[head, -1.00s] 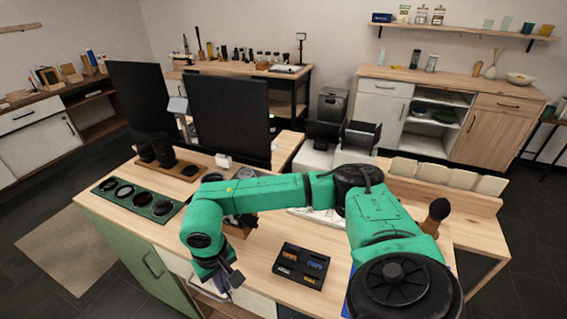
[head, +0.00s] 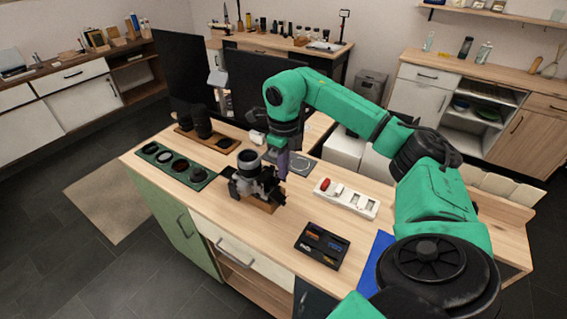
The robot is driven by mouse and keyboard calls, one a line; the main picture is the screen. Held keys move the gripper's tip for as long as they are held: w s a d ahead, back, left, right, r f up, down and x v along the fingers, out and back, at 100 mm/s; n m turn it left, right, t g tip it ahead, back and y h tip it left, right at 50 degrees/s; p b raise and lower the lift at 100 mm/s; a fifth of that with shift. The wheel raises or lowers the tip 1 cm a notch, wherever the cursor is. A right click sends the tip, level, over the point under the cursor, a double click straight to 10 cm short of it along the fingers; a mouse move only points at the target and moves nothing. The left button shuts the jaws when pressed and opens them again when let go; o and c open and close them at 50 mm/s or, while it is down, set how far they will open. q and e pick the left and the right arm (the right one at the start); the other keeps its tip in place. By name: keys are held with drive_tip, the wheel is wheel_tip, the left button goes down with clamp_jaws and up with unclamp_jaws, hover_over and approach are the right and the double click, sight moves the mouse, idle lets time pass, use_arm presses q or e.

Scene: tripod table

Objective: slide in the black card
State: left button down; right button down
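My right gripper (head: 284,162) points down just behind and above a dark camera (head: 246,187) on a small wooden stand near the middle of the table. Its fingers are small and partly merge with the camera body, so I cannot tell whether they are open, shut or touching the camera. A black case (head: 322,245) with several small coloured cards lies near the front edge, apart from the gripper. I cannot pick out the black card in it or in the gripper. My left gripper is not in view.
A green tray (head: 213,174) with round lens parts lies left of the camera. A white power strip (head: 347,198) with a red switch lies to the right. Dark monitors (head: 180,75) stand behind. A blue mat (head: 372,265) lies right of the case.

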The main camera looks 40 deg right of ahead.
sight(277, 177)
drive_tip(key=f+b, duration=0.1)
drive_tip(key=f, duration=0.1)
drive_tip(key=f+b, duration=0.1)
drive_tip(key=f, duration=0.1)
drive_tip(key=w+f+b, duration=0.1)
drive_tip(key=f, duration=0.2)
drive_tip(key=shift+f+b, duration=0.1)
drive_tip(key=shift+b, duration=0.2)
drive_tip(key=shift+w+a+p, duration=0.15)
drive_tip(key=shift+p, duration=0.2)
drive_tip(key=shift+w+a, duration=0.15)
drive_tip(key=shift+w, duration=0.35)
drive_tip(key=shift+p, duration=0.5)
drive_tip(key=shift+w+a+p, duration=0.2)
drive_tip(key=shift+w+p, duration=0.05)
drive_tip(key=shift+w, duration=0.5)
drive_tip(key=shift+w+a+p, duration=0.2)
drive_tip(key=shift+w, duration=0.55)
idle(0.9)
drive_tip(key=c, duration=1.4)
unclamp_jaws()
